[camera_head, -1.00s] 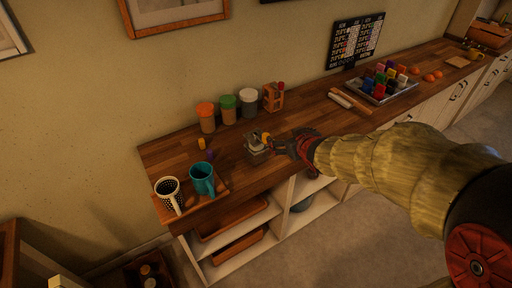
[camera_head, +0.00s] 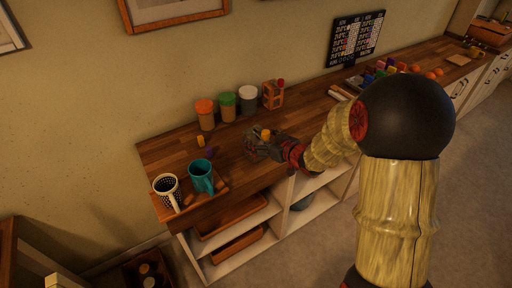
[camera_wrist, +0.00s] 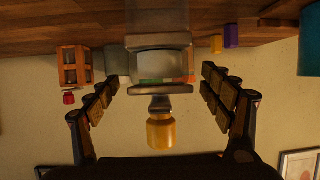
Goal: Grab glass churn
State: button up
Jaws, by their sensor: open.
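The glass churn stands on the wooden counter, its yellow knob (camera_head: 266,134) showing just above my gripper (camera_head: 262,149) in the head view. My gripper hides most of its glass body there. In the wrist view, which is upside down, the churn's clear glass body (camera_wrist: 158,62) and yellow knob sit in the middle. My gripper (camera_wrist: 160,83) is open, with one finger on each side of the churn. Gaps show between both fingers and the glass.
Jars with orange (camera_head: 205,113), green (camera_head: 227,106) and white (camera_head: 248,99) lids and a wooden holder (camera_head: 273,94) stand behind. A teal mug (camera_head: 202,177) and a dotted mug (camera_head: 168,190) stand at the left. Small yellow (camera_head: 201,141) and purple (camera_head: 209,153) blocks lie nearby.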

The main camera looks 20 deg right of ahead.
jog(key=b+x, duration=0.1)
jog(key=x, duration=0.2)
jog(key=shift+w, duration=0.1)
jog(key=c, duration=0.4)
jog(key=shift+r, duration=0.1)
jog(key=c, duration=1.3)
